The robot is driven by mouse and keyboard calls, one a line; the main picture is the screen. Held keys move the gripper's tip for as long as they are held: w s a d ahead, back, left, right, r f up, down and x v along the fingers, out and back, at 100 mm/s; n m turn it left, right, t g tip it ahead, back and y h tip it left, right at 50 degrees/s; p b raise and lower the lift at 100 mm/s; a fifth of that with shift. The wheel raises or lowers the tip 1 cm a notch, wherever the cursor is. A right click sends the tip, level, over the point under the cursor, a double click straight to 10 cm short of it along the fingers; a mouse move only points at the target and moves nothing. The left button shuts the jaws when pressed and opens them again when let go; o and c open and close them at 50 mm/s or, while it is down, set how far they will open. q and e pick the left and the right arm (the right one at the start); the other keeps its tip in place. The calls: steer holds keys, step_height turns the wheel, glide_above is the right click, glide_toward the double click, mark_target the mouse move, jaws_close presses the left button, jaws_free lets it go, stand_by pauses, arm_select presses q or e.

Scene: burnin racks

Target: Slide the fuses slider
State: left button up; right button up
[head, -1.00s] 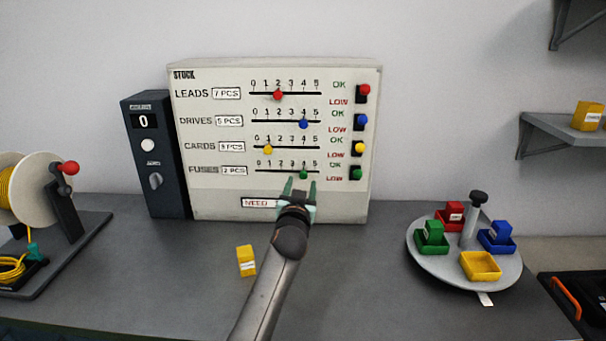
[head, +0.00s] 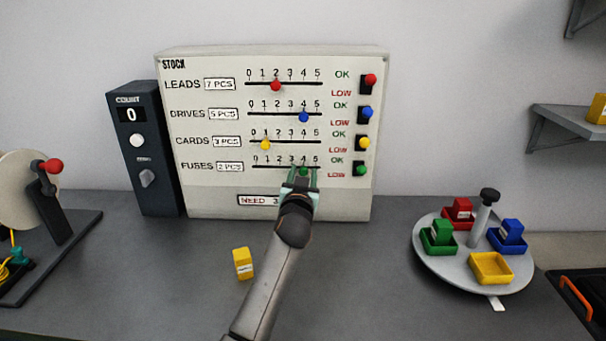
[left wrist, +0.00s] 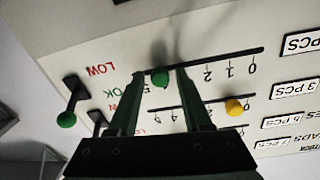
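The green fuses slider knob (head: 304,171) sits near the 4 on the lowest scale of the white stock panel (head: 220,200). The knob also shows in the left wrist view (left wrist: 160,77), on its dark slot. My left gripper (head: 303,173) is open at the panel, one finger on each side of the knob. In the left wrist view the fingers (left wrist: 160,76) straddle it, with small gaps visible. I cannot tell whether the tips touch the panel. The fuses label reads 2 PCS. My right gripper is not in view.
The yellow cards knob (head: 265,145) is on the slot just above. The green fuses OK/LOW switch (head: 361,170) is to the right. A dark counter box (head: 146,160) stands left of the panel. A yellow block (head: 243,264) lies on the bench. A turntable (head: 465,275) holds coloured trays.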

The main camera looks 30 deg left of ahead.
arm_select(q)
jaws_close()
stand_by(1.2)
